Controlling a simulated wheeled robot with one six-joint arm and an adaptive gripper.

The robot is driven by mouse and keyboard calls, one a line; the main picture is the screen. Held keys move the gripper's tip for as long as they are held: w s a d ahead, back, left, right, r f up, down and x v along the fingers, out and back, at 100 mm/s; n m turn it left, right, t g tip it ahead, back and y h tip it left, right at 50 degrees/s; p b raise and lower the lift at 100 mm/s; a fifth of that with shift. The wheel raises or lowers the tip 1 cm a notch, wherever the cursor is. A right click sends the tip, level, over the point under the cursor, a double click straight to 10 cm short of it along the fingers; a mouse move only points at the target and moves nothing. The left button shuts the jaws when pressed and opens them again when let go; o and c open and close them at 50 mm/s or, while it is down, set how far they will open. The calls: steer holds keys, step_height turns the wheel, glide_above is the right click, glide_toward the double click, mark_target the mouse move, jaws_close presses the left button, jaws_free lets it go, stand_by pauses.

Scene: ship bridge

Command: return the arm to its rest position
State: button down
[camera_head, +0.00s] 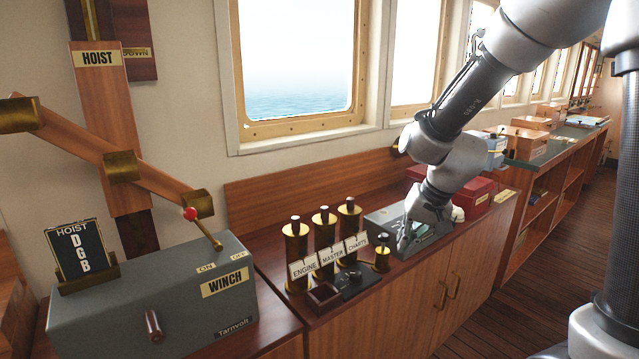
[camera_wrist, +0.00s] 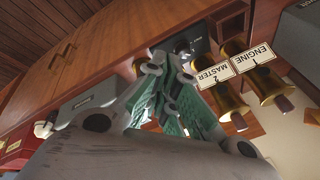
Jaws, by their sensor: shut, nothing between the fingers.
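My arm (camera_head: 465,100) reaches down from the top right of the head view, bent at the elbow, over the wooden counter. My gripper (camera_head: 404,246) hangs low in front of a grey box (camera_head: 382,218), just right of the brass cylinders. In the wrist view my gripper (camera_wrist: 172,72) shows its green-padded fingers drawn together with nothing held. Whether the fingertips touch the grey box or the counter is unclear.
Brass cylinders (camera_head: 323,236) with ENGINE, MASTER and CHARTS tags stand left of my gripper, near a small brass knob (camera_head: 381,254). The grey WINCH box (camera_head: 150,300) is further left. A red box (camera_head: 478,192) stands behind my wrist. Wooden floor (camera_head: 500,320) lies right.

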steer(key=s+d+r+n+h, duration=0.1)
steer(key=s+d+r, duration=0.5)
steer(key=s, duration=0.5)
steer(key=s+d+r+h, duration=0.1)
steer(key=s+d+r, duration=0.6)
steer(key=s, duration=0.3)
steer(key=shift+s+d+r+n+t+h, duration=0.3)
steer(key=shift+s+d+n+t+h, duration=0.1)
steer(key=shift+d, duration=0.5)
